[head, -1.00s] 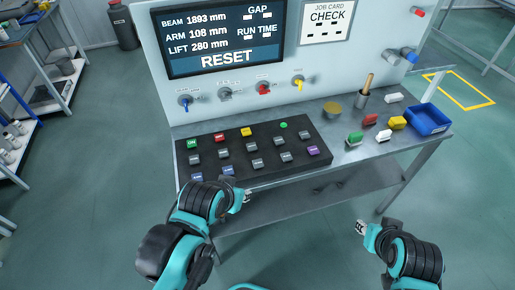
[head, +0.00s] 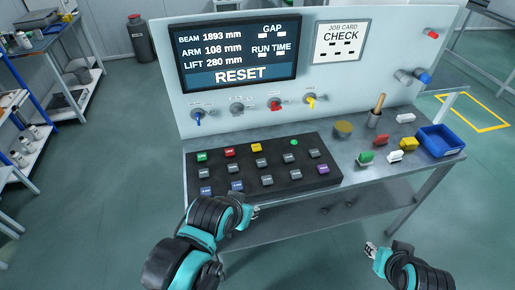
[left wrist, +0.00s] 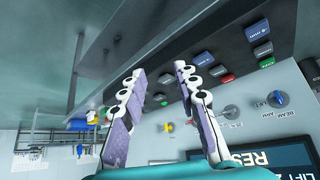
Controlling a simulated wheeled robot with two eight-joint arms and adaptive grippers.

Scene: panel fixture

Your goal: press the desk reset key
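A black key console (head: 270,184) lies on the desk, with rows of grey keys and several coloured ones; the key lettering is too small to read in the head view. A purple key (head: 322,169) is at its right end and blue keys (head: 207,190) at its front left. My left gripper (head: 252,212) is just in front of the console's front edge, apart from the keys. In the left wrist view its two fingers (left wrist: 158,75) are spread with nothing between them, the keys beyond. My right gripper (head: 370,248) hangs in front of the desk, its opening too small to judge.
The upright panel has a screen (head: 240,55) reading RESET and several coloured knobs (head: 276,104). Floor in front is clear.

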